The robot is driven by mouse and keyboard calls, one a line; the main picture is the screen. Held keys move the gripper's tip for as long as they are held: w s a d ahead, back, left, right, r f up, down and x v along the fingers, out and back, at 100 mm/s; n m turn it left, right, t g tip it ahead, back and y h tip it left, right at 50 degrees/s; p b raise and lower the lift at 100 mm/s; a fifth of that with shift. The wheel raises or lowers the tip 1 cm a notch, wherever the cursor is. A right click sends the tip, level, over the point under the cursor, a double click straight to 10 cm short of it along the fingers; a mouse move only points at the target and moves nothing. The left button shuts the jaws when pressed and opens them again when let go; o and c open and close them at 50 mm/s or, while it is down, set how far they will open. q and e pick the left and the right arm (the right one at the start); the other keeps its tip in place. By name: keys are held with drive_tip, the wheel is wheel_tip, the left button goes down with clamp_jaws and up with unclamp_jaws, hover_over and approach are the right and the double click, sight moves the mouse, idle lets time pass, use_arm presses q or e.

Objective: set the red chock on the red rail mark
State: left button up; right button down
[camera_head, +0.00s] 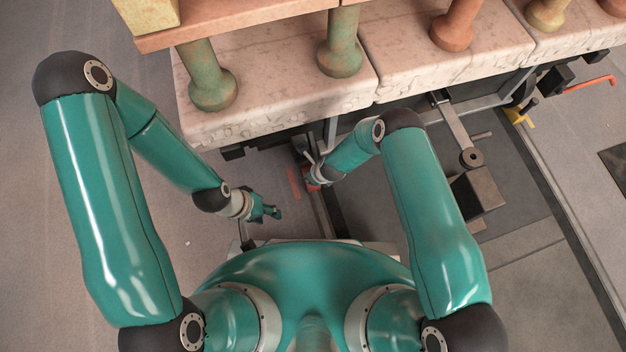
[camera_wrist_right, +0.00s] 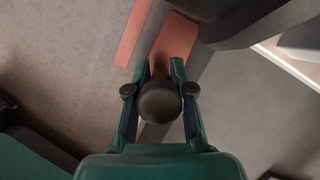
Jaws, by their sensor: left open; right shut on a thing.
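The red chock (camera_head: 313,187) is at my right gripper (camera_head: 315,178), beside the rail (camera_head: 322,212). In the right wrist view the red chock (camera_wrist_right: 175,41) shows beyond the fingertips of my right gripper (camera_wrist_right: 160,68). A dark round knob (camera_wrist_right: 160,103), apparently the chock's handle, sits between the fingers, which are shut on it. The red rail mark (camera_head: 293,182) is a flat strip on the floor just left of the chock, and also shows in the wrist view (camera_wrist_right: 134,34). Whether the chock touches the floor or rail I cannot tell. My left gripper (camera_head: 272,212) is open and empty.
The kiln car's pale block deck (camera_head: 270,110) overhangs beyond both grippers, carrying green and brown posts (camera_head: 340,45) under a shelf. A dark metal arm with a weight (camera_head: 477,190) lies to the right.

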drive_tip(key=shift+w+a+f+b, duration=0.1)
drive_tip(key=shift+w+a+b, duration=0.1)
drive_tip(key=shift+w+b, duration=0.35)
drive_tip(key=shift+w+a+b, duration=0.15)
drive_tip(key=shift+w+b, duration=0.3)
drive_tip(key=shift+w, duration=0.1)
drive_tip(key=shift+w+a, duration=0.1)
drive_tip(key=shift+w, duration=0.15)
drive_tip(key=shift+b, duration=0.45)
drive_tip(key=shift+f, duration=0.1)
drive_tip(key=c, duration=0.9)
unclamp_jaws()
drive_tip(key=shift+c, duration=0.2)
drive_tip(key=shift+o, duration=0.2)
drive_tip(key=shift+s, duration=0.1)
drive_tip(key=o, duration=0.4)
drive_tip(key=shift+o, duration=0.2)
